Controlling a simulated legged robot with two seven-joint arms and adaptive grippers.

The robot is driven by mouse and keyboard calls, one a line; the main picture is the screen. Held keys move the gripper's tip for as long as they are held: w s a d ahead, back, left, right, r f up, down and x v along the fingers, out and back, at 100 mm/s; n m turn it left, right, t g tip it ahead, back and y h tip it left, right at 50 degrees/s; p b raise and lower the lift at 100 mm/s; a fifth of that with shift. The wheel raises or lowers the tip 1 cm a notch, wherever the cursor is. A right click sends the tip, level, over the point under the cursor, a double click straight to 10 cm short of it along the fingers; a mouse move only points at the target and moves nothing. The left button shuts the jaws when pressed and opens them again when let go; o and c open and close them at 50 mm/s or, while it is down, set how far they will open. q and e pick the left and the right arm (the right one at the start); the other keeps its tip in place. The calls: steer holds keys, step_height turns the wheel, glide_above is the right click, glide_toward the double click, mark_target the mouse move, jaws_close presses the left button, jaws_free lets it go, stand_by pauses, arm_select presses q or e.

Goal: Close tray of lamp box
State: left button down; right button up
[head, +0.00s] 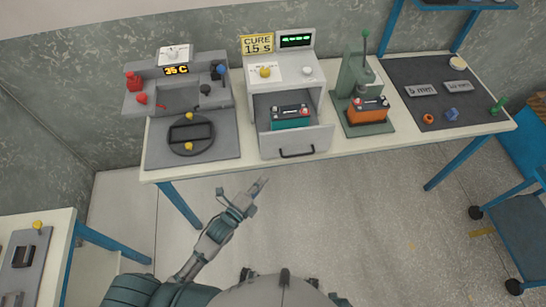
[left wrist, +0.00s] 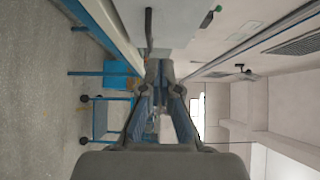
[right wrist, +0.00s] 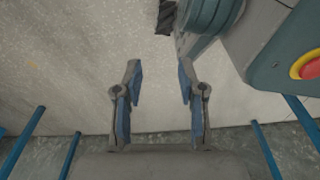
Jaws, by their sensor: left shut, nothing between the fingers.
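The lamp box (head: 285,75) is a white box on the table with a "CURE 15 s" sign above it. Its tray (head: 318,141) is pulled out toward me, with a dark handle (head: 297,153) on its front. A teal battery (head: 290,118) sits in the tray. My left gripper (head: 262,183) is shut and empty, below and in front of the tray, left of the handle and apart from it. It also shows in the left wrist view (left wrist: 158,68). My right gripper (right wrist: 160,75) is open and empty over the floor in the right wrist view; the head view does not clearly show it.
Left of the box is a grey station (head: 180,85) with a round plate (head: 191,135). To the right stand a green press (head: 357,80) with an orange battery (head: 368,110) and a dark mat (head: 445,90) with small parts. The floor before the table (head: 400,141) is clear.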

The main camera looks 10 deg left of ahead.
arm_select(q)
glide_toward(279, 147)
steer(key=w+d, duration=0.2)
steer(key=d, duration=0.2)
steer(key=shift+w+a, duration=0.3)
steer(key=shift+w, duration=0.3)
steer(key=shift+w+a, duration=0.25)
steer(key=shift+w, duration=0.95)
arm_select(e)
steer(key=shift+w+a+r, duration=0.2)
steer(key=shift+w+r, duration=0.2)
steer(key=shift+w, duration=0.3)
steer(key=shift+s, duration=0.1)
